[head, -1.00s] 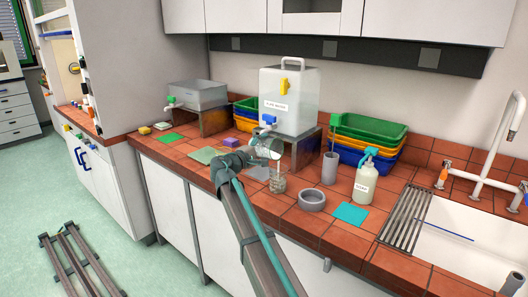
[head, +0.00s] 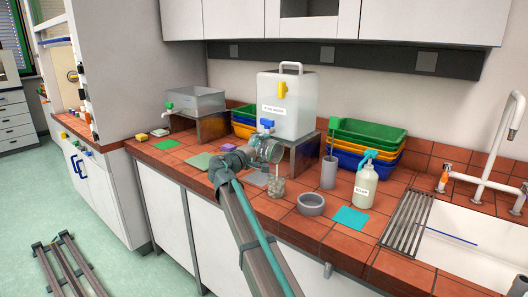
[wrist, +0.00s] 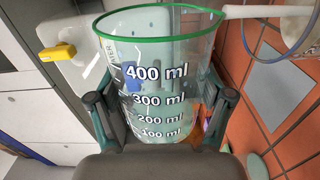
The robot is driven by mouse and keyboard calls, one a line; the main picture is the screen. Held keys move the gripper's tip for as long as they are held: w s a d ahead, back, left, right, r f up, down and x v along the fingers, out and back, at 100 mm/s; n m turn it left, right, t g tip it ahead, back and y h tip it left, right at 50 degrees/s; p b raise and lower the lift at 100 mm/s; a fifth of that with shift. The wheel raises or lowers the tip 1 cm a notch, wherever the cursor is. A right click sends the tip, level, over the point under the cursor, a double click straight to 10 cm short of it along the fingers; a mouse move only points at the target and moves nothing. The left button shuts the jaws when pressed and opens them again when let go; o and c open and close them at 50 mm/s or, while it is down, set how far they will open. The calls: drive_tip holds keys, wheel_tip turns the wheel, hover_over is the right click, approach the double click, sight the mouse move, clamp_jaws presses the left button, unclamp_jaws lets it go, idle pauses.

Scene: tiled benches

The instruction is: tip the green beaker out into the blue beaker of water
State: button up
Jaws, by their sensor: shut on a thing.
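I cannot tell how much the green beaker contains.
A pure-water tank (head: 293,105) on a stand is close behind my gripper. A grey cylinder (head: 328,172), a grey ring (head: 311,203) and a wash bottle (head: 365,186) stand to the right. A teal mat (head: 350,220) lies at the front. The sink is far right.

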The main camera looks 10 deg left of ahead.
sight(265, 147)
drive_tip(key=shift+b, duration=0.3)
drive_tip(key=shift+s+d+m+b, duration=0.15)
drive_tip(key=shift+d+m+b, duration=0.1)
drive_tip(key=shift+m+b, duration=0.5)
drive_tip(key=shift+s+d+r+m+b, duration=0.15)
drive_tip(key=shift+d+r+m+b, duration=0.1)
drive_tip(key=shift+r+m+b, duration=0.45)
drive_tip(key=shift+f, duration=0.1)
drive_tip(key=b, duration=0.1)
drive_tip(key=m+b, duration=0.1)
drive_tip(key=shift+s+d+b, duration=0.25)
drive_tip(key=shift+d+b, duration=0.15)
drive_tip(key=shift+s+d+r+m+b, duration=0.1)
drive_tip(key=shift+d+r+m+b, duration=0.1)
drive_tip(key=shift+r+m+b, duration=0.35)
drive_tip(key=shift+f, duration=0.15)
